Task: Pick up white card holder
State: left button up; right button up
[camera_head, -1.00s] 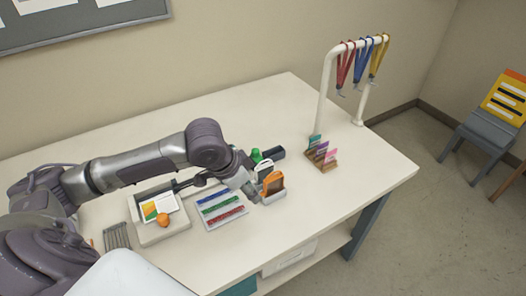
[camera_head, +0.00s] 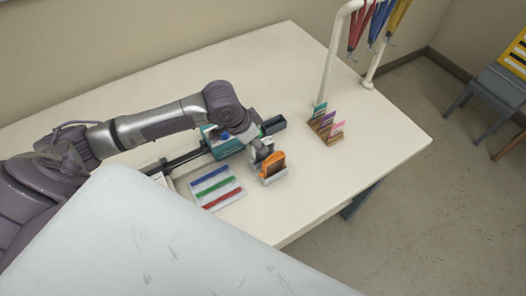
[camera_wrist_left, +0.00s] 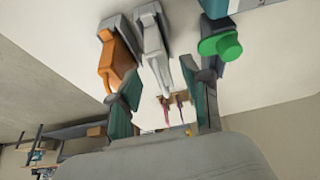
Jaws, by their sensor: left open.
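The white card holder (camera_wrist_left: 153,45) stands in a grey base beside an orange card holder (camera_wrist_left: 118,58) in the left wrist view. In the head view the white holder is mostly hidden by my left wrist, just behind the orange holder (camera_head: 272,164). My left gripper (camera_wrist_left: 165,98) is open, with one finger on each side of the white holder's line. The white holder lies ahead between the spread fingers and is not gripped. The left finger is close to the orange holder; I cannot tell whether they touch. My right gripper is not in view.
A tray with blue, green and red strips (camera_head: 217,187) lies left of the holders. The table's front right is clear.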

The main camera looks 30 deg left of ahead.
pick_arm(q)
jog(key=shift+w+d+f+p, duration=0.2)
jog(key=shift+f+p, duration=0.15)
jog(key=shift+f, duration=0.25)
jog(key=p+x, duration=0.1)
jog(key=x, duration=0.2)
jog(key=shift+f, duration=0.25)
jog(key=shift+w+f, duration=0.2)
jog(key=shift+f, duration=0.15)
jog(key=c, duration=0.6)
grip_shut()
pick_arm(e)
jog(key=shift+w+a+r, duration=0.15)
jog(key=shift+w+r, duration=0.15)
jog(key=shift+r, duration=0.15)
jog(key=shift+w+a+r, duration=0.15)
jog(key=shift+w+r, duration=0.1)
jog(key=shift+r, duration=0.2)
